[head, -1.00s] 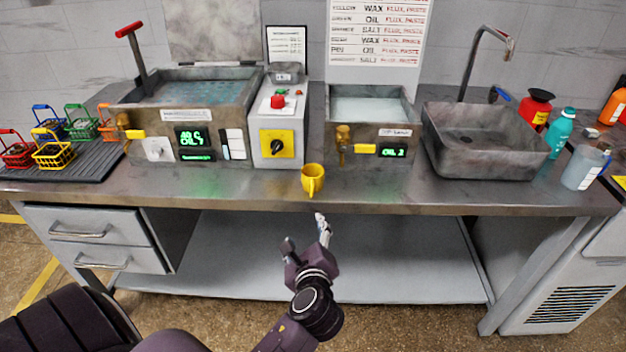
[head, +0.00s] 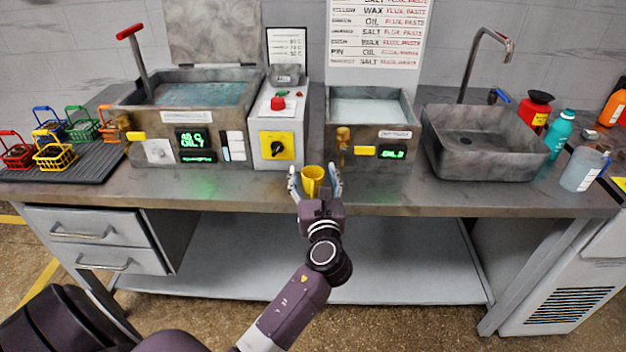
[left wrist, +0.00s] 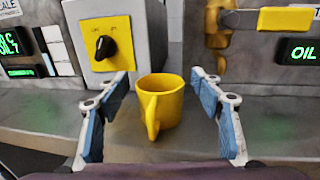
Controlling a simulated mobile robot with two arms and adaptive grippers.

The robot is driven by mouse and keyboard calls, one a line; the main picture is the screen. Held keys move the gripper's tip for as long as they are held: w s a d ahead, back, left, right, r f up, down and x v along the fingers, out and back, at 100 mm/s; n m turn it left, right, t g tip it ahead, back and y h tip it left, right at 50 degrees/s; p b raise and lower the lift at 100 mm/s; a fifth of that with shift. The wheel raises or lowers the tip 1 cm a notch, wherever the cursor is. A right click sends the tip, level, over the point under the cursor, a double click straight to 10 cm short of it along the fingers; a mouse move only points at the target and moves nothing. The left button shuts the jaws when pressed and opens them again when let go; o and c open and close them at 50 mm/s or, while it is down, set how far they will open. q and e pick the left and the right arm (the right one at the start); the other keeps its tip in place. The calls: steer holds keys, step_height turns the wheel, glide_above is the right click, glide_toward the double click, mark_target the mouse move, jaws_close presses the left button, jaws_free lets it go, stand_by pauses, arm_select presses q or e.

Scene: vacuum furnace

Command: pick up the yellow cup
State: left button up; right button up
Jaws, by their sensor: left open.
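The yellow cup (head: 312,180) stands upright near the front edge of the steel bench, in front of the control box with the yellow switch plate. My left gripper (head: 315,180) is open, with one finger on each side of the cup. In the left wrist view, the yellow cup (left wrist: 160,108) sits between the blue finger pads of my left gripper (left wrist: 160,118), with its handle toward the camera. Gaps show between the cup and both pads. My right gripper is not in view.
The bench's front edge (head: 400,203) runs just under the gripper. Behind stand the control box (head: 290,150), a left bath (head: 190,118) and a right bath (head: 370,125). Small coloured baskets (head: 55,155) are at left, a sink (head: 480,150) at right. Bare bench flanks the cup.

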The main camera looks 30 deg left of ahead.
arm_select(q)
steer(key=shift+w+a, duration=0.15)
steer(key=shift+a, duration=0.05)
steer(key=c, duration=1.1)
steer(key=shift+c, duration=0.9)
steer(key=shift+r, duration=0.1)
